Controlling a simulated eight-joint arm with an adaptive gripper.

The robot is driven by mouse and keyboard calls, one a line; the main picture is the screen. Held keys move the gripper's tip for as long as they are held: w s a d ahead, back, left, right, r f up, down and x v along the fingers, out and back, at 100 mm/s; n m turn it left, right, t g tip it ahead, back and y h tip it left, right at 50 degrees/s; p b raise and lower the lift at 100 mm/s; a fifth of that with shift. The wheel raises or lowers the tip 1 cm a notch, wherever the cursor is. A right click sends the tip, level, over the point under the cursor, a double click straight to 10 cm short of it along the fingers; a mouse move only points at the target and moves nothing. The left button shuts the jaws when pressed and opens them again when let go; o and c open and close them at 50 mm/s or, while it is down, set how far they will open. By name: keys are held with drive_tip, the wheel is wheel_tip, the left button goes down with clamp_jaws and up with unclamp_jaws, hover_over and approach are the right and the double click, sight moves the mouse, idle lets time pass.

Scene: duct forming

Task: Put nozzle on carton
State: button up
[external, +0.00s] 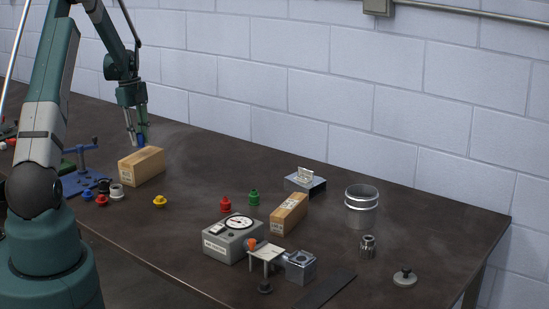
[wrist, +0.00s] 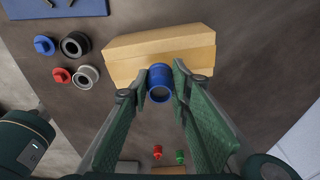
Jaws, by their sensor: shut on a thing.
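My gripper (external: 138,138) is shut on a blue nozzle (wrist: 160,83), a short hollow cylinder with its round opening showing in the wrist view. The blue nozzle also shows in the external view (external: 141,140), right at the upper back edge of a tan carton (external: 146,168). In the wrist view the carton (wrist: 128,62) lies beneath the nozzle, which overlaps its front edge. I cannot tell whether the nozzle touches the carton. A second, similar carton (external: 289,214) stands farther right, near the gauge box.
Small blue (wrist: 43,45), red (wrist: 62,75), black (wrist: 74,45) and grey (wrist: 86,77) fittings sit beside the carton. A blue fixture (external: 83,178) stands left. The table behind the near carton is clear.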

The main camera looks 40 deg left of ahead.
sight(140, 145)
drive_tip(key=shift+f, duration=1.6)
drive_tip(key=shift+f, duration=0.15)
drive_tip(key=o, duration=0.8)
drive_tip(key=r, duration=0.4)
drive_tip(key=a+r, duration=0.1)
drive_tip(key=r, duration=0.7)
drive_tip(key=shift+a+r, duration=0.1)
drive_tip(key=shift+a, duration=0.3)
